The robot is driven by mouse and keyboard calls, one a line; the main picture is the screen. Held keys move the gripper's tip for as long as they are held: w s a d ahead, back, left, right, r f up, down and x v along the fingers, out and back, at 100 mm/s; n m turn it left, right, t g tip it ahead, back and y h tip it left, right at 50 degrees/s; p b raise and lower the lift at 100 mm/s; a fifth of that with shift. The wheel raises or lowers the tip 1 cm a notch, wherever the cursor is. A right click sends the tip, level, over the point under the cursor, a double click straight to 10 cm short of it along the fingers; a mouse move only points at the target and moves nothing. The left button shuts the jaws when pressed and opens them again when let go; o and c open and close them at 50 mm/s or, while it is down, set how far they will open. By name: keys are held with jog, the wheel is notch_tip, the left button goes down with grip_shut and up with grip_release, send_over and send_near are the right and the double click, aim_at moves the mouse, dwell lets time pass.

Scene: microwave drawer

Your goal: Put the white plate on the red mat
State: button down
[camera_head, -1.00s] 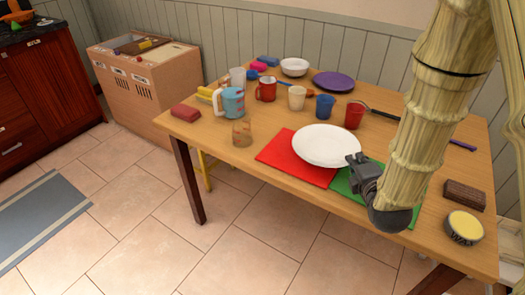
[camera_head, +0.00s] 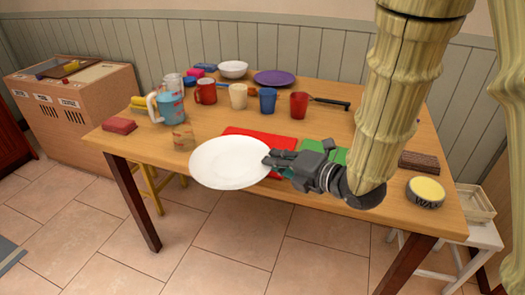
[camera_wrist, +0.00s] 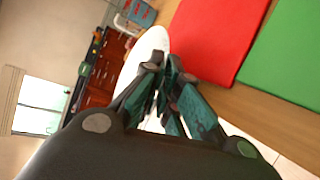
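The white plate (camera_head: 229,163) is in my gripper (camera_head: 272,161), which is shut on its right rim. In the head view the plate appears in front of the table's front edge and covers the left part of the red mat (camera_head: 278,140). In the wrist view the plate (camera_wrist: 148,48) shows edge-on, tilted, beyond the fingers (camera_wrist: 160,82), to the left of the red mat (camera_wrist: 215,35). The visible part of the red mat is bare. Whether the plate touches the table is unclear.
A green mat (camera_head: 335,154) lies right of the red one, partly behind my gripper. A glass (camera_head: 183,138) stands close behind the plate. Several cups, a white bowl (camera_head: 233,69) and a purple plate (camera_head: 275,78) stand farther back. A wax tin (camera_head: 425,192) is at right.

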send_over(287, 150)
jog(key=shift+f, duration=0.75)
jog(key=shift+f+b, duration=0.45)
jog(key=shift+f, duration=1.25)
jog(key=shift+f, duration=0.2)
jog(key=c, duration=1.9)
grip_release()
jog(key=shift+r, duration=0.2)
jog(key=v, duration=1.2)
jog(key=shift+s+p, duration=0.1)
jog(key=shift+p, duration=0.3)
